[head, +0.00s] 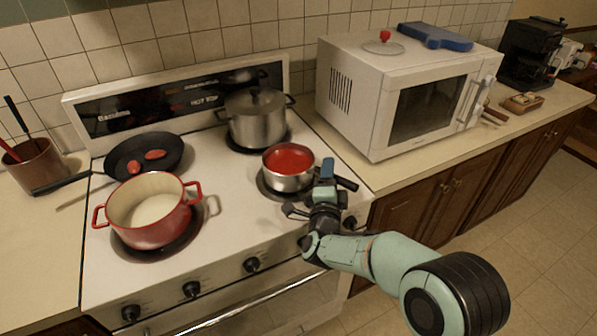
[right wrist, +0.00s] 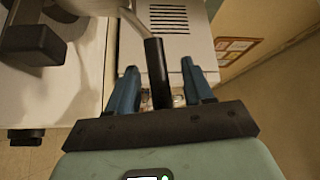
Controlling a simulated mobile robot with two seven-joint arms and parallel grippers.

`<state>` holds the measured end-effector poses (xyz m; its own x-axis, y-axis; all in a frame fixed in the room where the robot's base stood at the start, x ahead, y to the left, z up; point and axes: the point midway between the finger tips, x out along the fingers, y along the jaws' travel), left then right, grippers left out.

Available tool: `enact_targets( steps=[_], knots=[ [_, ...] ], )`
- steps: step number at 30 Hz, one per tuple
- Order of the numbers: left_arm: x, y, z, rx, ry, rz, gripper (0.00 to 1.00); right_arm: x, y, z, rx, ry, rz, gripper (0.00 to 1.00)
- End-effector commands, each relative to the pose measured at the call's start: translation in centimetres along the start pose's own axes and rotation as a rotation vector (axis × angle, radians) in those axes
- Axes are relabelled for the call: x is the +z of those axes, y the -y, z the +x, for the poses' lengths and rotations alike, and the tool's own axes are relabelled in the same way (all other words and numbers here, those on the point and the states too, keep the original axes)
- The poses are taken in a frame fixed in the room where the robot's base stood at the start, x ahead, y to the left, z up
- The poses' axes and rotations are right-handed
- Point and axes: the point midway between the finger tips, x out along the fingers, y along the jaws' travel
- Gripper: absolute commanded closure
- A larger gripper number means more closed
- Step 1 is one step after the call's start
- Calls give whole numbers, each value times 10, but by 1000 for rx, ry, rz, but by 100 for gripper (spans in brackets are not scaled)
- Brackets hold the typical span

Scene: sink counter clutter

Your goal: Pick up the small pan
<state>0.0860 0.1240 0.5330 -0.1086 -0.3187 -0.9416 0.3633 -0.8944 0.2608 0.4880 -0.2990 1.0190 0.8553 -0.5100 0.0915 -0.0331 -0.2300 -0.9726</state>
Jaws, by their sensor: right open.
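The small pan (head: 288,181) is a steel saucepan filled with red sauce. It sits on the front right burner, and its black handle (head: 346,184) points right past the stove edge. In the right wrist view the handle (right wrist: 157,75) lies between the two blue fingers. My right gripper (head: 326,178) is open around the handle, with a gap visible on both sides; contact cannot be seen. The right gripper also shows in the right wrist view (right wrist: 161,88). My left gripper is not in view.
A lidded steel pot (head: 257,125) stands behind the pan. A red pot (head: 150,232) and a black frying pan (head: 120,160) occupy the left burners. A white microwave (head: 358,115) stands on the counter to the right. Stove knobs (head: 251,265) line the front edge.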

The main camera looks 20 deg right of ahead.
Motion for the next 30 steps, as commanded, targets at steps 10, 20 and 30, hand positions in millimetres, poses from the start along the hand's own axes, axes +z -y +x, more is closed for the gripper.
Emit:
enact_targets(
  steps=[10,20,30],
  knots=[
    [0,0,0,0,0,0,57,0,2,0,-4,-1,3,100],
    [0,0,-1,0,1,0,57,-2,8,0,-5,-2,5,100],
    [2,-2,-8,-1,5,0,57,-15,68,6,-8,-3,11,100]
  ],
)
